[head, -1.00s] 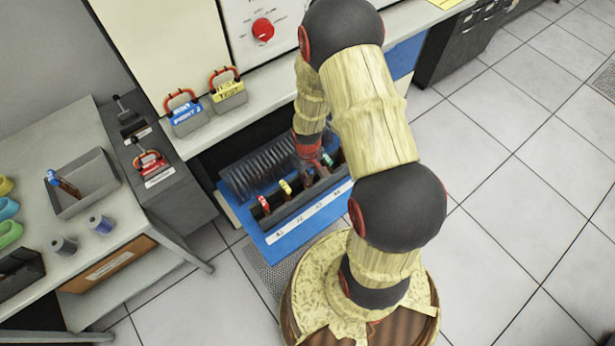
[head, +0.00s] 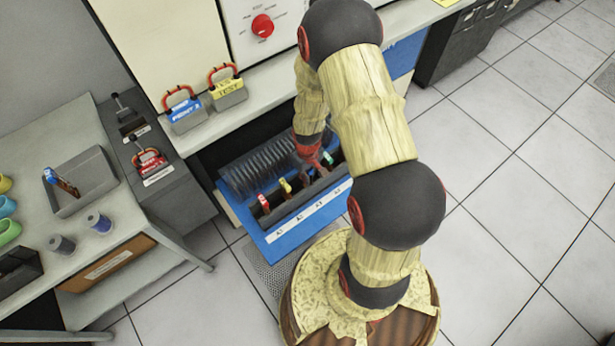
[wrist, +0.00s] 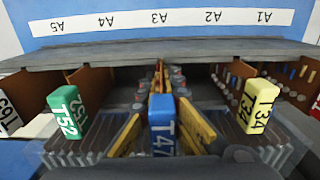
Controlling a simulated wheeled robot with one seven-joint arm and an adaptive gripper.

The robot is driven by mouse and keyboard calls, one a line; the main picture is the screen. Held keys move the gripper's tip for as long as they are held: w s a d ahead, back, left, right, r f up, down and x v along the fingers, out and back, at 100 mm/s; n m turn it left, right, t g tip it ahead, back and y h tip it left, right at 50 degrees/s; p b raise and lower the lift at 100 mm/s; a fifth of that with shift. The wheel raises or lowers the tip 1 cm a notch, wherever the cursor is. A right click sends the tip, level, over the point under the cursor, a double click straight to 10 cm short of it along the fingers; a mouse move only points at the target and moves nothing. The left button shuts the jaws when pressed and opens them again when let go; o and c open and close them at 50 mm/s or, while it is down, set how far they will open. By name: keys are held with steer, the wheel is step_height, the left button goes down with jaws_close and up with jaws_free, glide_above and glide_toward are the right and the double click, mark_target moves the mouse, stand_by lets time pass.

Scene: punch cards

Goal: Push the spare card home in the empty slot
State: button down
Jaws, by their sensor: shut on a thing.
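A blue-topped card (wrist: 162,125) marked T47 stands in the middle of the wrist view, between the yellow-sided fingers of my gripper (wrist: 160,130). My gripper is shut on it. In the head view my gripper (head: 314,158) is down at the open blue card drawer (head: 292,228), around the A3 position. My arm and gripper hide the card there. A green card (wrist: 66,113) marked T52 stands to its left in the wrist view, and a yellow card (wrist: 258,105) marked T34 to its right. Whether the held card is fully seated cannot be told.
A red card (head: 264,204) stands at the drawer's near-left end. A grey tray (head: 98,170) on the left table holds another blue-topped card (head: 62,183). Two spools (head: 100,222) stand nearby. Blue and yellow tagged holders (head: 227,88) stand on the counter behind the drawer.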

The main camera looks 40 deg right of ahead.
steer(key=shift+f+b, duration=0.7)
steer(key=shift+f, duration=0.45)
stand_by(0.5)
steer(key=c, duration=1.9)
jaws_free()
step_height(320, 180, up, 12)
steer(key=shift+s, duration=0.1)
